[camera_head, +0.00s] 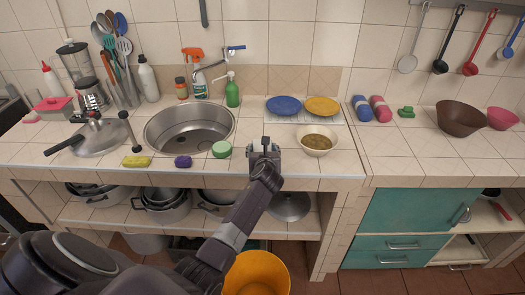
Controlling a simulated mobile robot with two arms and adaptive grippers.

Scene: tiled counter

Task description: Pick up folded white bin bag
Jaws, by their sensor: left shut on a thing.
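My left gripper (265,146) is over the front part of the counter, between the green round thing and the cream bowl. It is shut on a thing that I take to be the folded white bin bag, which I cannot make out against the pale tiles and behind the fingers. No other folded white bag shows clearly on the counter. My right gripper is not in view.
A cream bowl of soup (317,140) stands close right of the gripper, and a green round thing (221,149) lies to its left. Behind are a blue plate (283,105) and a yellow plate (322,105). A yellow bucket (257,274) is below. Counter right of the bowl is free.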

